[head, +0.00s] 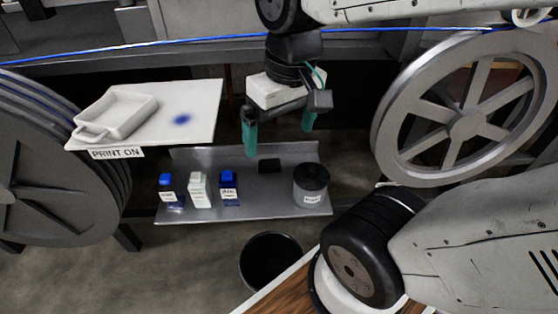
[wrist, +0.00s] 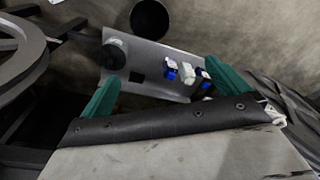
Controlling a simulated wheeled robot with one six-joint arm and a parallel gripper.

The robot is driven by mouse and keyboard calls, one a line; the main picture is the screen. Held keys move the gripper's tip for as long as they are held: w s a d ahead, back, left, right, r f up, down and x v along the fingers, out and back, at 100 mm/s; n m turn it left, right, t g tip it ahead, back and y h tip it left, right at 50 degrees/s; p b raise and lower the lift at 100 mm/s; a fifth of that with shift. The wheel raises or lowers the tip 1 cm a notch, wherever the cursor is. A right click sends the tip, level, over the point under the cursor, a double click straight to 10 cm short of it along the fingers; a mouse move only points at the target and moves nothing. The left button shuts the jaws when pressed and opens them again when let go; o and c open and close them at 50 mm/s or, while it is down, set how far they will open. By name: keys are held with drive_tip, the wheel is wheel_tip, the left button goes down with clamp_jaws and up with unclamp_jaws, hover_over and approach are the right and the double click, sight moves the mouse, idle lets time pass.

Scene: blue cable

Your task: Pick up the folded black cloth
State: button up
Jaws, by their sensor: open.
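The folded black cloth (head: 269,165) looks like a small dark square on the grey metal shelf, between a blue-labelled bottle and a grey jar. In the wrist view the same dark cloth (wrist: 137,77) lies on the shelf, near the black-topped jar. My gripper (head: 279,142) has its two green fingers spread apart with nothing between them. It hangs above the shelf, apart from the cloth. In the wrist view the gripper's fingers (wrist: 160,72) stand on either side of the view of the shelf.
The shelf (head: 255,204) also holds a blue bottle (head: 167,188), a white bottle (head: 199,190), another blue bottle (head: 229,188) and the grey jar (head: 311,187). A white board (head: 205,100) with a tray (head: 115,112) is at left. Large wheels flank the shelf; a black bin (head: 270,265) stands below.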

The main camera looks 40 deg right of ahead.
drive_tip(key=w+f+m+y, duration=0.1)
drive_tip(key=w+f, duration=0.5)
drive_tip(key=w, duration=0.3)
drive_tip(key=m+t+h, duration=0.2)
drive_tip(key=m+h, duration=0.2)
drive_tip(key=m, duration=0.2)
approach(269, 163)
drive_tip(key=shift+t, duration=0.3)
drive_tip(key=x, duration=0.8)
drive_tip(key=shift+s+d+f, duration=0.1)
drive_tip(key=shift+d+f, duration=0.05)
drive_tip(key=shift+f, duration=0.25)
drive_tip(key=c, duration=0.9)
